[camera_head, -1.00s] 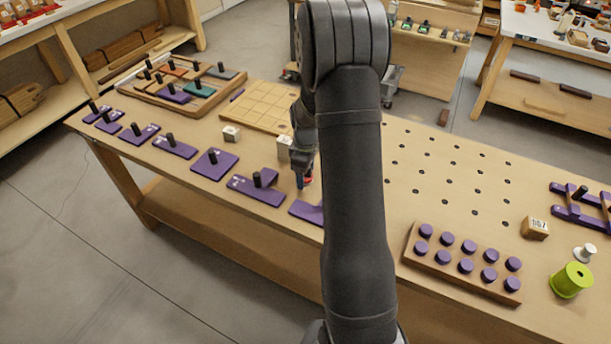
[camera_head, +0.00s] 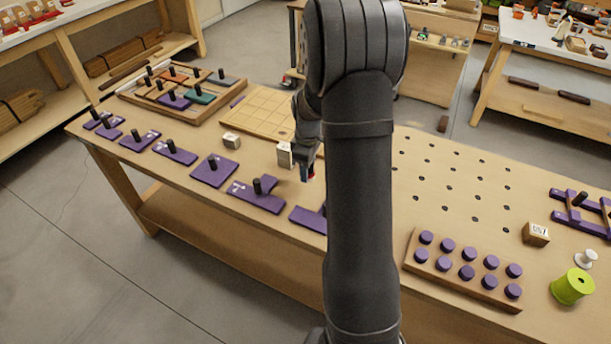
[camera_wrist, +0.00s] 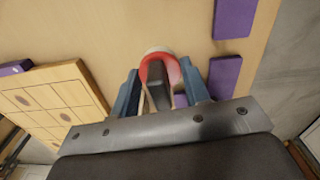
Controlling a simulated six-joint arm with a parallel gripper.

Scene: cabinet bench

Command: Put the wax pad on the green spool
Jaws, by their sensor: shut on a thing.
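The wax pad (camera_wrist: 158,60) is a small round red piece with a pale rim, between my finger tips in the wrist view. My gripper (camera_wrist: 162,82) is shut on it. In the head view my gripper (camera_head: 307,173) is over the left-middle of the bench, and only a trace of red shows at its tips. The pad seems a little above the bench top. The green spool (camera_head: 573,287) stands upright at the bench's right end, far from my gripper.
A white spool (camera_head: 586,258) and a wooden block (camera_head: 536,233) stand near the green spool. A rack of purple knobs (camera_head: 465,268) lies left of it. Purple plates with black pegs (camera_head: 256,195) line the front-left edge. A pale block (camera_head: 284,154) is close to my gripper.

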